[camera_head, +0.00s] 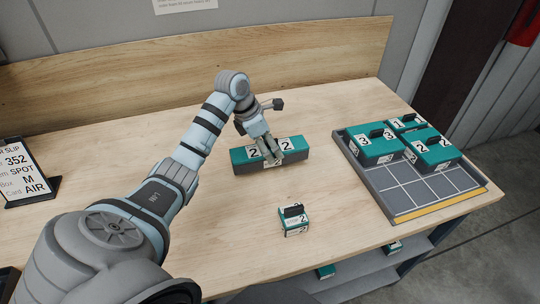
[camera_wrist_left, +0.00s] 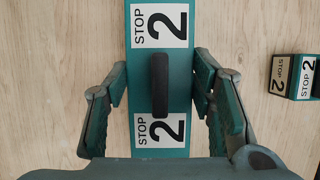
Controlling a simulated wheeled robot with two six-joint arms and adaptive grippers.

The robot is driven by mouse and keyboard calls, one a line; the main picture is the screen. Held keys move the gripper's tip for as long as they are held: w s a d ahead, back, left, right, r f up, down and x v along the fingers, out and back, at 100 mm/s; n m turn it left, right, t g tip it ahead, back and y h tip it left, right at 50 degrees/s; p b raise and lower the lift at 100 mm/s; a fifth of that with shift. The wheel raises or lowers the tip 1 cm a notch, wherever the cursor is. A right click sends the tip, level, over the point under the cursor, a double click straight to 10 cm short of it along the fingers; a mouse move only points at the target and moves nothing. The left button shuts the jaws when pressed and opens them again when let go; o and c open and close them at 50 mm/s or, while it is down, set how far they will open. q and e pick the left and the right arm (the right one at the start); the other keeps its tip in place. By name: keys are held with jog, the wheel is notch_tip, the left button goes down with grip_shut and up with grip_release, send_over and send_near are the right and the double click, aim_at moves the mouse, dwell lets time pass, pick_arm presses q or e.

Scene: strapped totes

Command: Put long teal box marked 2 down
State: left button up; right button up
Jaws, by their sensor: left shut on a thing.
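The long teal box marked 2 (camera_head: 293,152) is near the middle of the table, with white "STOP 2" labels and a dark bar handle on its top. My left gripper (camera_head: 270,157) is shut on it from above, partly hiding its top and front. In the left wrist view the long box (camera_wrist_left: 160,53) runs up and down the picture, with a finger of my left gripper (camera_wrist_left: 160,105) on each side. It looks level; I cannot tell whether its underside touches the table. My right gripper is not in view.
A small teal box marked 2 (camera_head: 294,221) stands nearer on the table (camera_head: 215,245). A gridded grey tray (camera_head: 412,197) at the right holds several teal boxes at its back; its front cells are empty. A slip stand (camera_head: 27,172) is at the left. A wooden backboard (camera_head: 190,68) stands behind.

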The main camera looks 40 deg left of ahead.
pick_arm(q)
jog(key=shift+f, duration=1.8)
jog(key=o, duration=1.5)
jog(key=shift+d, duration=0.1)
jog(key=shift+o, duration=0.2)
jog(key=shift+r, duration=0.1)
jog(key=shift+r, duration=0.25)
jog(key=v, duration=1.2)
jog(key=shift+s+f, duration=0.1)
